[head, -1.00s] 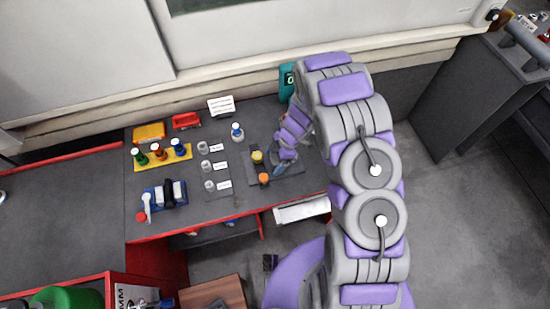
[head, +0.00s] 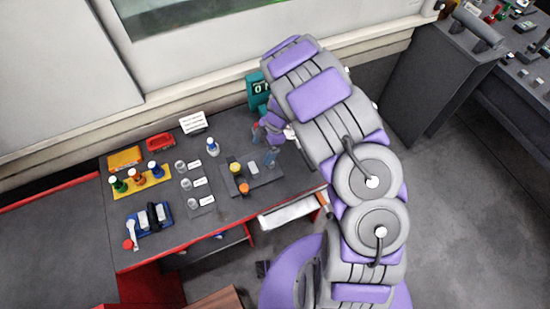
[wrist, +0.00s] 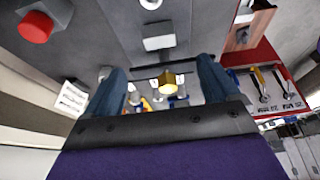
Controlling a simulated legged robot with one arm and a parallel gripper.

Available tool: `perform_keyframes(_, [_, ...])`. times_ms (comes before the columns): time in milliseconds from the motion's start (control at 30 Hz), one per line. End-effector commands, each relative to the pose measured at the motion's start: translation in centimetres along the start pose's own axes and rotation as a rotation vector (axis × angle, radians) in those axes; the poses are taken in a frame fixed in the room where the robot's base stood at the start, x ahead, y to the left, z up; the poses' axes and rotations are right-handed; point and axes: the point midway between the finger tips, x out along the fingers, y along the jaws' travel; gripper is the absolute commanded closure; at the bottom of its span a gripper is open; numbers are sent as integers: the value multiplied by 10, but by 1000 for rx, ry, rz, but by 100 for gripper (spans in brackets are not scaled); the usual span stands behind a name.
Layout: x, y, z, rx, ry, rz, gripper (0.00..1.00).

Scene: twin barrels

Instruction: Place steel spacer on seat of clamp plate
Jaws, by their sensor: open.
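The dark clamp plate (head: 266,181) lies on the bench, with a yellow knob (head: 235,168) and an orange knob (head: 244,188) at its left. A small pale grey block (head: 253,168), which looks like the steel spacer, rests on the plate right of the yellow knob. I cannot tell whether it sits fully in the seat. My gripper (head: 263,145) is open and empty, apart from the block, to its upper right.
A teal meter (head: 257,90) stands by the wall behind my gripper. A yellow rack (head: 137,180) and a blue tray (head: 150,219) are farther left. An open drawer (head: 292,212) juts out in front.

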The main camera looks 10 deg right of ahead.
Motion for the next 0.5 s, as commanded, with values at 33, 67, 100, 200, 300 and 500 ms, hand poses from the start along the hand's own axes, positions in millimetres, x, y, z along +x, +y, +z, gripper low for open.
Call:
perform_keyframes(33, [-1, 0, 0, 0, 0, 0, 12])
perform_keyframes(67, [-1, 0, 0, 1, 0, 0, 12])
perform_keyframes(100, [-1, 0, 0, 1, 0, 0, 12])
perform_keyframes(200, [-5, 4, 1, 5, -6, 20, 12])
perform_keyframes(300, [-25, 25, 4, 31, -39, 116, 12])
perform_keyframes(500, [-132, 93, 30, 186, -204, 520, 12])
